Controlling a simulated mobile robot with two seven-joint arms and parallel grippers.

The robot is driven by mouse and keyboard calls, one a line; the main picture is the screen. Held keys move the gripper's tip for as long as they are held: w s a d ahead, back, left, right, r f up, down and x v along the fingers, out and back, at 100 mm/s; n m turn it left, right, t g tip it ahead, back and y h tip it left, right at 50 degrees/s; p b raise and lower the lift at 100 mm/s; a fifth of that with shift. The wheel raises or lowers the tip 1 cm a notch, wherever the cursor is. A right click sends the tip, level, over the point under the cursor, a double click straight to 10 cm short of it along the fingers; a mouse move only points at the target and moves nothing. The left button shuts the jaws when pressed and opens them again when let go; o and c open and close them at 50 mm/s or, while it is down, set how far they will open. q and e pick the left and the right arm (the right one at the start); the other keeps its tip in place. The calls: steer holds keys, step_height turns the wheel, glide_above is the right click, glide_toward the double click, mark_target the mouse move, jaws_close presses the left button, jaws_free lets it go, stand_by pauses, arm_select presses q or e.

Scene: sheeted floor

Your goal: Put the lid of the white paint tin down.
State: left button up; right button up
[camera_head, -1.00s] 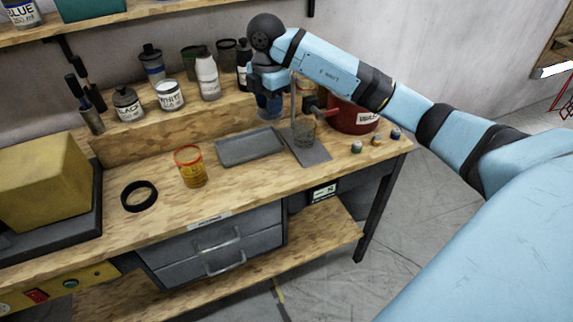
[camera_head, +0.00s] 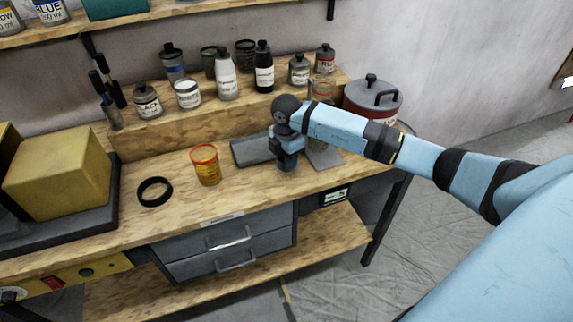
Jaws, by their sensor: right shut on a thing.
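The white paint tin (camera_head: 187,95) stands on the raised shelf at the back of the bench, upright. Its top looks white and uncovered, unlike the dark-capped black tin beside it. My right gripper (camera_head: 287,163) points down, low over the bench between the grey tray and the grey plate. It is shut on the lid, which is mostly hidden by the gripper and hard to make out. I cannot tell whether the lid touches the surface. My left gripper is not in view.
The grey tray (camera_head: 248,151) is partly behind my gripper, and the grey plate (camera_head: 327,159) is to its right. An orange-rimmed cup (camera_head: 206,167) and a black ring (camera_head: 154,191) are left. A red pot (camera_head: 372,101) stands back right. Bare wood lies in front.

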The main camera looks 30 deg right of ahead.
step_height(320, 180, down, 3)
steer(key=shift+f, duration=0.1)
steer(key=shift+f, duration=0.2)
steer(key=o, duration=0.9)
steer(key=shift+r, duration=0.15)
